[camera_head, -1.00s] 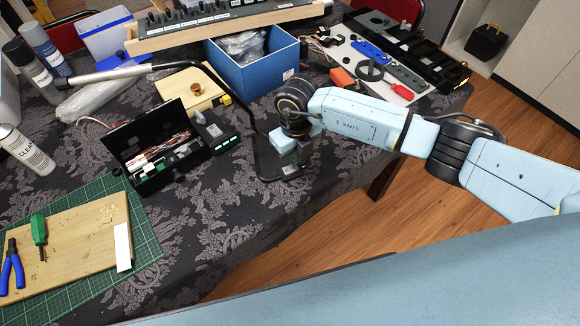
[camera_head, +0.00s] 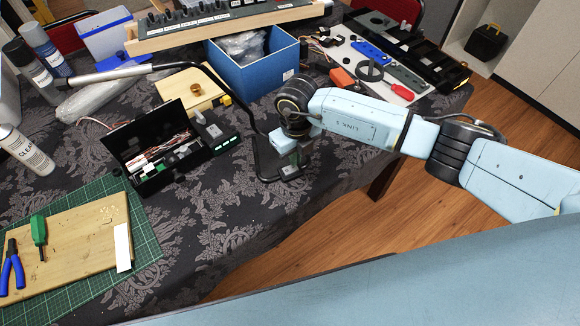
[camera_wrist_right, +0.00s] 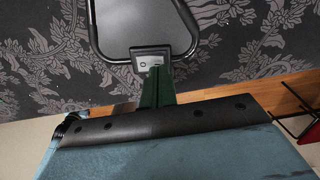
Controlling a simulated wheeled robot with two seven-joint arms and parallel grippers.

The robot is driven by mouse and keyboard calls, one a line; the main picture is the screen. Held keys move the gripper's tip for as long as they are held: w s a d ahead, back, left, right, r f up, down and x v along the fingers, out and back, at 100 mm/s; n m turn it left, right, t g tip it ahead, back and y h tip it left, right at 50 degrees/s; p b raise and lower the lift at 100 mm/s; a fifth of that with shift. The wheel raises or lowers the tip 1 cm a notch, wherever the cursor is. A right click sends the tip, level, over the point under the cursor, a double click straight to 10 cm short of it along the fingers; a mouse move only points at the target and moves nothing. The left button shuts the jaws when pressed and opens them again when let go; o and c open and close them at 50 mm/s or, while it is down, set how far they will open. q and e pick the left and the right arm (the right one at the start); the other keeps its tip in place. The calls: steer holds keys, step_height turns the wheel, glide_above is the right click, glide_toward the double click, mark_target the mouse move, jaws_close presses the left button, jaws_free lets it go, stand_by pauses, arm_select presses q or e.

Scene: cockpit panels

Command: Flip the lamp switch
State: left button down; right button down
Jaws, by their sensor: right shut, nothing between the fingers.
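The desk lamp has a long black tubular arm (camera_head: 205,68) with a lamp head (camera_head: 108,73) at the upper left of the head view. Its bent-tube base lies on the patterned cloth near the table's right side, and the base loop also shows in the wrist view (camera_wrist_right: 92,30). A small grey switch box (camera_wrist_right: 152,60) sits on the base bar and also shows in the head view (camera_head: 291,172). My right gripper (camera_wrist_right: 155,76) is shut and empty, its fingertips right at the switch box. I cannot tell whether they touch it. My left gripper is out of view.
An open black box with wires (camera_head: 158,160) and a blue bin (camera_head: 255,70) stand near the lamp. A green cutting mat (camera_head: 145,225) with a wooden board and tools lies at the lower left.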

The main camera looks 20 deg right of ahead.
steer(key=shift+f+b, duration=0.75)
steer(key=shift+f, duration=0.2)
stand_by(0.9)
steer(key=shift+r+p, duration=2.9)
steer(key=shift+r, duration=0.7)
